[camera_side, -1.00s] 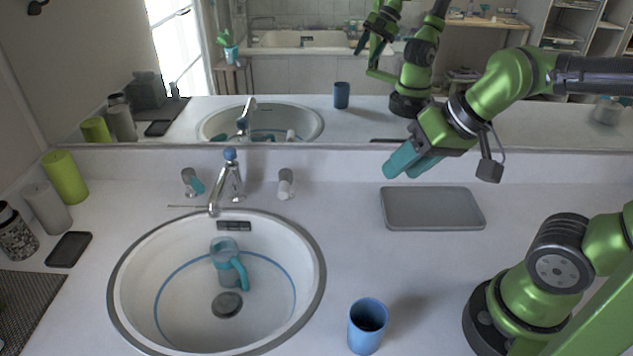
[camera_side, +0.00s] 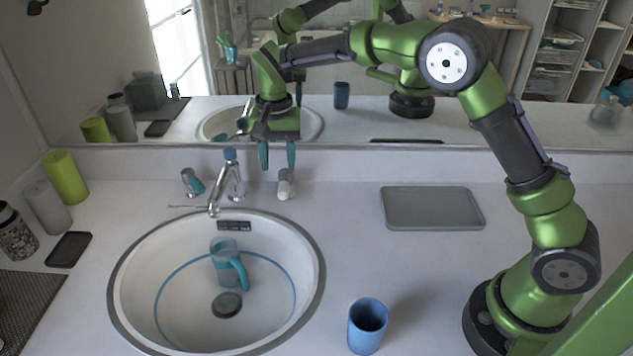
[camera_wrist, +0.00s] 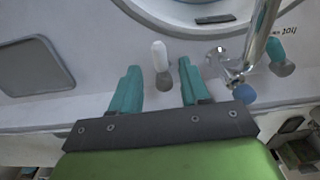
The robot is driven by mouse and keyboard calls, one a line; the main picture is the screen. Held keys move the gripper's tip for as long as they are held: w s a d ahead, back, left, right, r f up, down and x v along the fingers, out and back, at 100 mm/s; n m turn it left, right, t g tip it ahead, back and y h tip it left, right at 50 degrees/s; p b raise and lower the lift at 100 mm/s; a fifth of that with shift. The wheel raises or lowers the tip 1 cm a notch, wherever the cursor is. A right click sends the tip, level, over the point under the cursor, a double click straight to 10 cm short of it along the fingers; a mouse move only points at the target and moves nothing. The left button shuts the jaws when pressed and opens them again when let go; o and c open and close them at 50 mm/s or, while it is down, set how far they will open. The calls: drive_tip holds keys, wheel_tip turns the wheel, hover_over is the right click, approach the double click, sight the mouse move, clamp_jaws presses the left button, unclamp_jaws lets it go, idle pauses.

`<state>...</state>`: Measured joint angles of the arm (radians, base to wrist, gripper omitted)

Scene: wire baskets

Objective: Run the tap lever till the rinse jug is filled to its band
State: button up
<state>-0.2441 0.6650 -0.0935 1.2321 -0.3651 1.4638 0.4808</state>
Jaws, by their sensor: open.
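The rinse jug (camera_side: 225,262), clear with a teal handle, stands in the sink below the spout. No water stream shows at the spout; the jug's band and water level are too small to make out. The chrome tap (camera_side: 235,185) has a blue knob on top. A white-tipped lever (camera_side: 285,184) stands to its right and a teal-tipped lever (camera_side: 192,182) to its left. My gripper (camera_side: 278,167) is open and empty, pointing down just above the white-tipped lever. In the wrist view that lever (camera_wrist: 160,55) appears between my fingertips, with no contact visible.
The sink (camera_side: 118,290) has a grey rim. A blue cup (camera_side: 366,328) stands right of it, and a grey tray (camera_side: 433,208) lies further back. Green and grey cylinders (camera_side: 65,178) stand at left. The mirror wall is close behind the tap.

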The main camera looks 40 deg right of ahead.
sight(282, 194)
drive_tip(key=shift+s+f, duration=0.15)
drive_tip(key=shift+f, duration=4.1)
drive_tip(key=shift+f, duration=0.2)
clamp_jaws()
drive_tip(key=d+n, duration=0.1)
drive_tip(key=s+d+n, duration=0.1)
drive_tip(key=n, duration=0.1)
drive_tip(key=shift+s+d, duration=0.15)
drive_tip(key=shift+s, duration=0.15)
